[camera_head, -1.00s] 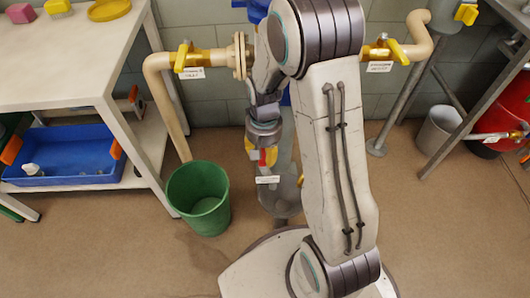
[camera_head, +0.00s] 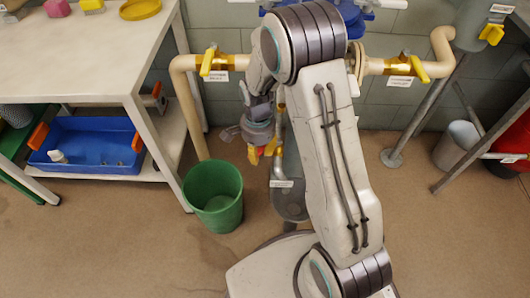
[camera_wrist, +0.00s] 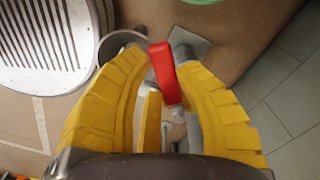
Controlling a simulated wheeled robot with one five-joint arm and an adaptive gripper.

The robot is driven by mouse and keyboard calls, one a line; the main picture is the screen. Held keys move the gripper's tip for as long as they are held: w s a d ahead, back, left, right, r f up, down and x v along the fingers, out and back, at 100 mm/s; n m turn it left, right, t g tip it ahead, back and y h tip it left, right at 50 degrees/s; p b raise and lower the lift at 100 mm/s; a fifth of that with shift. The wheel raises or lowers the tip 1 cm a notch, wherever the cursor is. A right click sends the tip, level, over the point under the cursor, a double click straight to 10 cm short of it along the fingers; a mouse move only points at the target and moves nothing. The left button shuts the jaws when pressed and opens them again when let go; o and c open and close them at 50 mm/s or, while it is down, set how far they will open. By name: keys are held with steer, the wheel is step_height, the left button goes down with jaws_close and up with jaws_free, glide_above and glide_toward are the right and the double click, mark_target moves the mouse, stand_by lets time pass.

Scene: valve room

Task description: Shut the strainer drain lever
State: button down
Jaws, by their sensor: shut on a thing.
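The strainer drain lever shows in the wrist view as a red handle (camera_wrist: 165,75) between the yellow fingers of my gripper (camera_wrist: 157,62). The fingers are closed around it. In the head view my gripper (camera_head: 262,153) is low beside the strainer pipework, with yellow and a little red showing at its tips. A brass-coloured pipe piece (camera_head: 279,125) is just right of it, with a white label (camera_head: 281,184) below. My arm hides much of the strainer, and the valve's exact angle cannot be read.
A green bucket (camera_head: 213,197) stands on the floor left of my gripper. A white bench (camera_head: 90,60) with a blue tray (camera_head: 88,146) below is at the left. Yellow-handled valves (camera_head: 208,62) are on the pipe behind. A grey bin (camera_head: 456,146) is at the right.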

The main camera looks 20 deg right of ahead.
steer(key=shift+w+a+m+p, duration=0.1)
steer(key=shift+w+m+p, duration=0.3)
steer(key=shift+w+m, duration=0.75)
steer(key=shift+w+a+m+p, duration=0.1)
steer(key=shift+w+m+p, duration=0.4)
steer(key=shift+m, duration=1)
steer(key=shift+w+a+m+p, duration=0.1)
steer(key=shift+w+m+p, duration=0.2)
steer(key=shift+w+m, duration=0.9)
steer(key=shift+s+m, duration=0.15)
steer(key=shift+m, duration=0.1)
steer(key=c, duration=0.9)
jaws_free()
steer(key=shift+o, duration=0.2)
steer(key=shift+r, duration=0.1)
step_height(320, 180, up, 7)
steer(key=shift+r, duration=0.15)
